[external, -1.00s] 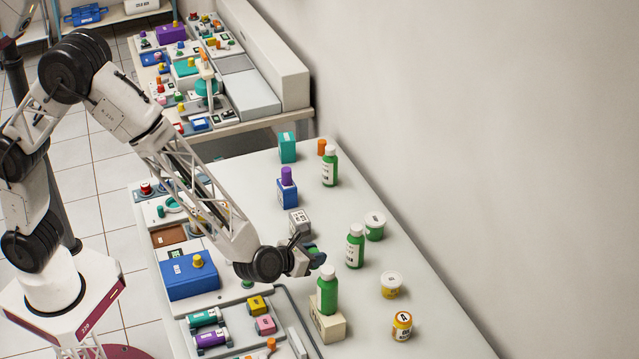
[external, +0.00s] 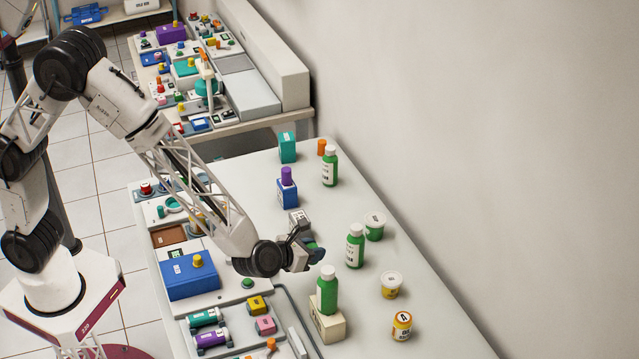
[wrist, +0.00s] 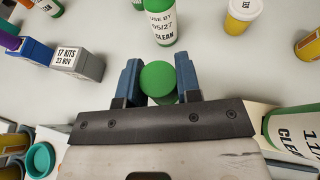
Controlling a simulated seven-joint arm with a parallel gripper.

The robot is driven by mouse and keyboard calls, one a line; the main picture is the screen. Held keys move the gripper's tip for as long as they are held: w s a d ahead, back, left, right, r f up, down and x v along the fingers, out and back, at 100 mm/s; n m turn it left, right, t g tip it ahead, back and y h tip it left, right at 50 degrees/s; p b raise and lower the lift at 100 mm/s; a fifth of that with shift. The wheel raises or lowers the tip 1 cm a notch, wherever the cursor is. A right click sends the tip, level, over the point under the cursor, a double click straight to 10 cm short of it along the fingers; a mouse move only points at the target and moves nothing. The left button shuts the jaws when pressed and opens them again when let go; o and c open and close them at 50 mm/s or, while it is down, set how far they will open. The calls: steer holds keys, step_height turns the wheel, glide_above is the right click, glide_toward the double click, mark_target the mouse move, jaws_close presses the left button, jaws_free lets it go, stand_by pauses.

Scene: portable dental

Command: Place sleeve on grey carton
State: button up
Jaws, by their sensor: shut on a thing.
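My gripper (wrist: 159,85) is shut on a plain green cylinder (wrist: 158,80), which I take to be the sleeve. The cylinder sits between the two blue fingertips, above the table. In the external view my gripper (external: 313,250) hides most of it. The grey carton (wrist: 80,63), labelled "17 KITS 23 NOV", stands on the table to the left of my gripper in the wrist view. In the external view the grey carton (external: 298,215) is just behind my gripper and partly hidden by it. The sleeve is apart from the carton.
A green bottle (external: 355,246) stands right of my gripper, and another green bottle (external: 327,290) stands on a cream box (external: 327,322) in front. A blue box (external: 287,194) bears a purple cylinder (external: 286,176). Jars stand at the right.

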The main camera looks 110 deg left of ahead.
steer(key=s+a+r+n+g, duration=0.1)
steer(key=s+a, duration=0.1)
steer(key=s, duration=0.6)
steer(key=s+a+r+n+g+y, duration=0.1)
steer(key=s+a+g, duration=0.1)
steer(key=s, duration=0.6)
steer(key=s+a+r+n+g, duration=0.1)
steer(key=s+a, duration=0.3)
steer(key=s, duration=0.4)
steer(key=shift+s+n, duration=0.2)
steer(key=shift+n, duration=0.3)
steer(key=shift+w+y, duration=0.1)
steer(key=shift+y, duration=0.2)
glide_above(300, 217)
steer(key=shift+f, duration=0.75)
steer(key=shift+f, duration=1.7)
steer(key=shift+f, duration=0.2)
steer(key=o, duration=0.9)
